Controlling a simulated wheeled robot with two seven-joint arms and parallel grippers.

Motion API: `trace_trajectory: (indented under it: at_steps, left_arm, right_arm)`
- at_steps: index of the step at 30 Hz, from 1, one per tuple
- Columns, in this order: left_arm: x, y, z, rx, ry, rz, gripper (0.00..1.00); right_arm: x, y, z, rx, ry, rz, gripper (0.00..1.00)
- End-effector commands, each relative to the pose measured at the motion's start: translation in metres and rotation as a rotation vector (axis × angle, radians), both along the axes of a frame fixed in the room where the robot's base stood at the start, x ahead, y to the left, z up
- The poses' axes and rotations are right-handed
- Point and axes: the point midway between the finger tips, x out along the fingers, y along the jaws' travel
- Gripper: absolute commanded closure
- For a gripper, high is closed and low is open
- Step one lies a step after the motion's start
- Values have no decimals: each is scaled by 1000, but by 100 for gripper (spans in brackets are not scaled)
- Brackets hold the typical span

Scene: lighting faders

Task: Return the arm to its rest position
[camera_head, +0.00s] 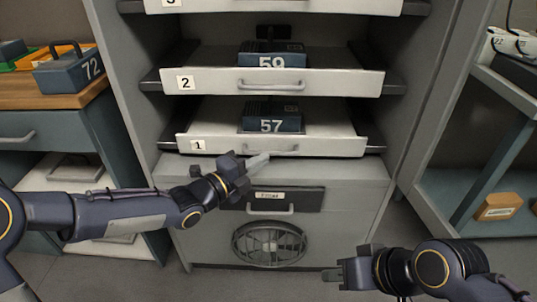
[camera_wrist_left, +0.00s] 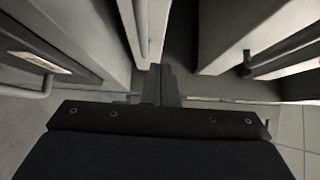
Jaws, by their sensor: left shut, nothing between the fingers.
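My left arm (camera_head: 120,215) reaches in from the left in the head view. Its gripper (camera_head: 262,159) is shut and empty, just in front of the lower edge of drawer 1 (camera_head: 320,148). Whether it touches the drawer is unclear. In the left wrist view the fingers (camera_wrist_left: 160,84) are together, with nothing between them. My right gripper (camera_head: 335,276) is low at the right, in front of the cabinet and clear of it; its finger opening is too small to judge.
Drawer 1 holds module 57 (camera_head: 271,124); drawer 2 (camera_head: 340,84) above holds module 59 (camera_head: 272,61). Both stick out of the grey cabinet (camera_head: 350,190). A fan grille (camera_head: 268,243) is below. A wooden-topped bench (camera_head: 30,95) stands left, shelving (camera_head: 490,150) right.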

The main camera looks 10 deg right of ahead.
Motion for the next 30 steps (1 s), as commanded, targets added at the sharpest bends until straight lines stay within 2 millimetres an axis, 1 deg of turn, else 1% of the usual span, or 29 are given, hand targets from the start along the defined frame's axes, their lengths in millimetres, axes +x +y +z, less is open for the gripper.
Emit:
trace_trajectory:
  at_steps: [1,3,7,10,17,20,23,24,26,27,29,30]
  left_arm:
    - [-5,9,3,1,0,2,100]
    - [-11,20,3,2,1,2,100]
    - [-21,38,2,2,0,2,100]
    - [-26,47,1,1,0,1,100]
    - [-29,54,1,2,6,5,100]
    - [-25,70,2,25,68,62,100]
    - [-18,109,4,55,227,210,100]
    - [-18,132,5,56,315,296,100]
    - [-22,171,5,35,469,444,100]
    - [-30,197,5,3,574,549,100]
    - [-47,235,4,-66,735,703,100]
    - [-62,258,2,-128,843,802,100]
  right_arm:
    - [0,0,5,0,0,0,71]
    - [0,0,8,0,0,0,71]
    - [0,0,12,0,0,0,71]
    - [0,0,13,0,0,0,71]
    - [0,0,14,0,0,0,71]
    - [0,0,14,0,0,0,71]
    - [0,0,14,0,0,0,71]
    - [0,0,14,0,0,0,71]
    - [0,0,14,0,0,0,71]
    - [0,0,14,0,0,0,71]
    - [0,0,14,0,0,0,71]
    - [0,0,14,0,0,0,71]
